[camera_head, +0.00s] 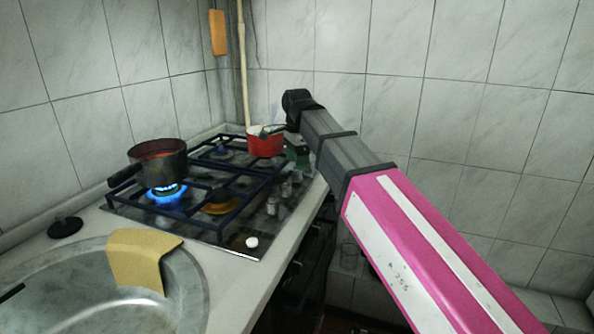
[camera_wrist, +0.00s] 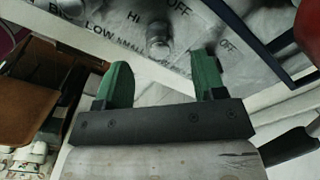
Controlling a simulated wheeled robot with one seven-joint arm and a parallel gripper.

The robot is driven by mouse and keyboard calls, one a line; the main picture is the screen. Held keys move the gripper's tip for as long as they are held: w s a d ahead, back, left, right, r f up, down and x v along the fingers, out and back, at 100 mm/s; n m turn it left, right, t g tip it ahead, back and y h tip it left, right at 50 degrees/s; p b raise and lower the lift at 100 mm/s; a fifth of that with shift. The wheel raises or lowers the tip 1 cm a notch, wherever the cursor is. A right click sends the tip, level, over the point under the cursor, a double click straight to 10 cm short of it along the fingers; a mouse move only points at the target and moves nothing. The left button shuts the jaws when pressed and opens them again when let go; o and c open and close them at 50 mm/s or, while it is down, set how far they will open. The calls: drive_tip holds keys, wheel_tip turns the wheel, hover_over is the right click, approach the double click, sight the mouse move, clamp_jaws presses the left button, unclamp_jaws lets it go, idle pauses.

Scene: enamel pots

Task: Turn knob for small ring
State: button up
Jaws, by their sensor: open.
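In the wrist view, a metal knob (camera_wrist: 158,42) stands on the stove's control panel beside the printed words HI, LOW, SMALL and OFF. My gripper (camera_wrist: 160,70) is open, with its two green fingers apart and nothing between them. The knob shows just beyond the fingertips, roughly centred between them; I cannot tell the exact gap. In the head view, several knobs (camera_head: 284,190) line the right side of the stove (camera_head: 232,243). My gripper's green part (camera_head: 297,151) is behind them, partly hidden by my arm.
A dark pot (camera_head: 157,159) sits over a lit blue flame (camera_head: 166,192). A red pot (camera_head: 265,144) stands at the back right, near my gripper. A yellow cloth (camera_head: 142,258) hangs over the sink (camera_head: 70,295). A white round object (camera_head: 252,242) lies at the stove's front corner.

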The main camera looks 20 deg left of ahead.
wheel_tip(320, 180, up, 6)
idle(0.4)
idle(0.3)
